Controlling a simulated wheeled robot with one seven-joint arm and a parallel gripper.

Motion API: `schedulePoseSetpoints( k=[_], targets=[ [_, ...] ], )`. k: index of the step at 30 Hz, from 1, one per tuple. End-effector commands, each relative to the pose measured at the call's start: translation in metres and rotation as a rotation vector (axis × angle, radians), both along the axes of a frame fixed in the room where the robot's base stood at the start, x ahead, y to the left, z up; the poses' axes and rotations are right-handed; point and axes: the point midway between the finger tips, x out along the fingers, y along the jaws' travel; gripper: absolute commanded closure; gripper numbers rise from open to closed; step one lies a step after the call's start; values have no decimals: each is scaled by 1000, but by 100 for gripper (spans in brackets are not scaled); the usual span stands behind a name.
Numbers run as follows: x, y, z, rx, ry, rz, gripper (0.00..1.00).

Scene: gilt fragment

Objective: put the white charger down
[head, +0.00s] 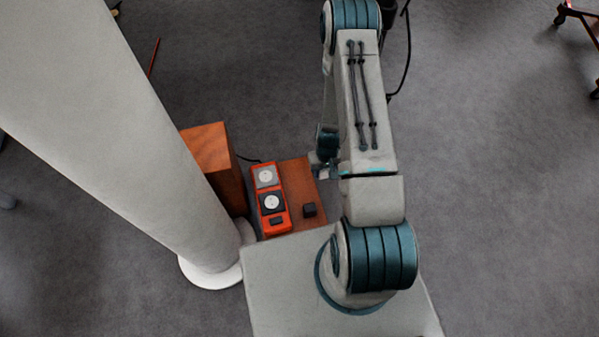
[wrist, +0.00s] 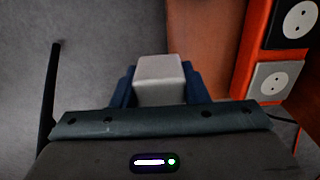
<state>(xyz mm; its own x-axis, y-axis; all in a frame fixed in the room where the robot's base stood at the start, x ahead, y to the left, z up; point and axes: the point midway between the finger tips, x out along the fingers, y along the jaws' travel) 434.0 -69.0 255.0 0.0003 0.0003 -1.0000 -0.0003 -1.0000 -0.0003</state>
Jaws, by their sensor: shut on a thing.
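My gripper (wrist: 158,88) is shut on the white charger (wrist: 160,72), a pale block held between two dark blue fingers in the wrist view. In the head view my gripper (head: 322,170) is at the right edge of the brown wooden board (head: 296,178), partly hidden by my arm. I cannot make out the charger clearly there. In the wrist view grey floor shows left of and beyond the charger, and the brown board (wrist: 205,35) is just to its right. I cannot tell its height above the surfaces.
An orange-red socket strip (head: 264,220) with a grey and a black socket lies along the board's left side. A small black cube (head: 309,210) sits on the board's near part. A wooden box (head: 205,148) and a thick pale column (head: 150,140) stand left.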

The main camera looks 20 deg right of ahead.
Motion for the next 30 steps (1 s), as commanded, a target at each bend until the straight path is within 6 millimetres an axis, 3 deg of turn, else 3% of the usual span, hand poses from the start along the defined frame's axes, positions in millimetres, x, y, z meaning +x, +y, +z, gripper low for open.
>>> schedulePoseSetpoints(
  k=[6,12,19,26,30],
  targets=[
    [36,39,-36,0,-2,7,96],
    [61,63,-55,-1,-1,3,96],
    [67,70,-65,0,1,-1,96],
    [67,70,-98,0,0,0,96],
    [68,70,-98,0,-1,0,96]
  ],
)
